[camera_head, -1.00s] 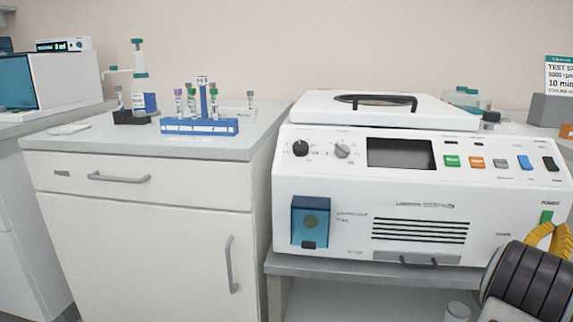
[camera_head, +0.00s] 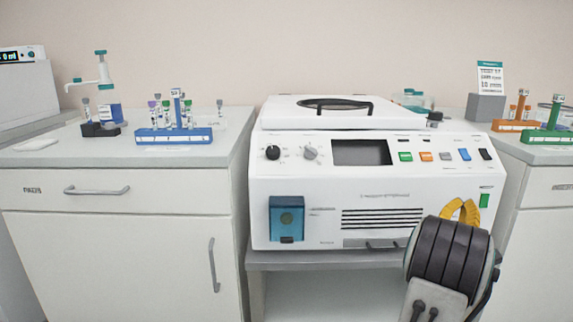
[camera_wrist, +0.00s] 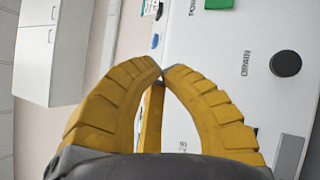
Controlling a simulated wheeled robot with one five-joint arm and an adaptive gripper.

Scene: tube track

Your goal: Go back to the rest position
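My gripper (camera_wrist: 161,70) has two yellow ribbed fingers whose tips come together in the wrist view, with nothing seen between them. In the head view the yellow fingers of my gripper (camera_head: 462,208) show above my dark arm at the lower right. They are in front of the right part of the white centrifuge (camera_head: 340,182). The centrifuge lid (camera_head: 285,112) is down. No marked rest position shows.
The left cabinet (camera_head: 120,240) carries a blue tube rack (camera_head: 150,137) with several tubes. The right counter (camera_head: 545,155) carries an orange rack (camera_head: 507,126), a green rack (camera_head: 540,137) and a sign (camera_head: 490,78). The centrifuge stands on a grey stand (camera_head: 320,260).

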